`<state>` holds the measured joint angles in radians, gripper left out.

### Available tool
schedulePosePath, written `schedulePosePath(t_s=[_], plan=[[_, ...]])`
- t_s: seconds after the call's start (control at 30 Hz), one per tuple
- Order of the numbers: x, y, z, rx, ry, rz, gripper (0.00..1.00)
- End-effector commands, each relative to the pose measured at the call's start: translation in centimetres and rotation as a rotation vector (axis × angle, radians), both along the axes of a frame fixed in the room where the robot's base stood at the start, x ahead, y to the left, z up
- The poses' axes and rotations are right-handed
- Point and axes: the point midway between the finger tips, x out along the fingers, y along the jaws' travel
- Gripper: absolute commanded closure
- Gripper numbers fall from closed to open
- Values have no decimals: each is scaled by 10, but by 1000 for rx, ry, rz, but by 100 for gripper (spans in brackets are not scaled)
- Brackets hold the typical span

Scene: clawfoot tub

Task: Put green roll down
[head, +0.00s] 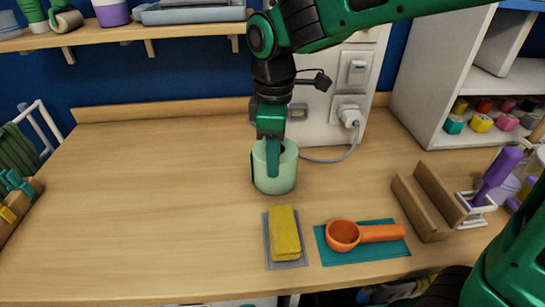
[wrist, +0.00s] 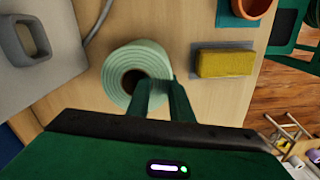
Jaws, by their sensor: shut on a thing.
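The green roll (head: 284,178) is pale green and upright, with its open end up. It is at the middle of the wooden counter (head: 165,180), either standing on it or just above it; I cannot tell which. My gripper (head: 273,165) points down from above and is shut on the wall of the roll. In the wrist view, one finger of my gripper (wrist: 164,92) is at the hole and the other is outside the near right side of the roll (wrist: 126,57). The fingers hide part of the roll's wall.
A yellow sponge (head: 284,232) lies on a grey mat in front of the roll. An orange scoop (head: 343,236) lies on a teal mat to its right. A brown holder (head: 431,200) stands farther right. A white socket panel (head: 343,105) is behind.

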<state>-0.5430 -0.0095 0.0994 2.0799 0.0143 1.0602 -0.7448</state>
Motion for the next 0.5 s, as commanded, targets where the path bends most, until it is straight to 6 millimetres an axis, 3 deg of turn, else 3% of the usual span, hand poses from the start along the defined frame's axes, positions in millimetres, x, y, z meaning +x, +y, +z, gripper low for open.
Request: schedulePosePath(t_s=[0.33,0.37,0.4,0.43,0.5], plan=[[0,0,-3,-1,1,-1,100],[0,0,-2,-1,1,0,73],[0,0,-2,0,1,0,64],[0,0,-2,0,1,-1,59],[0,0,-2,0,1,0,59]])
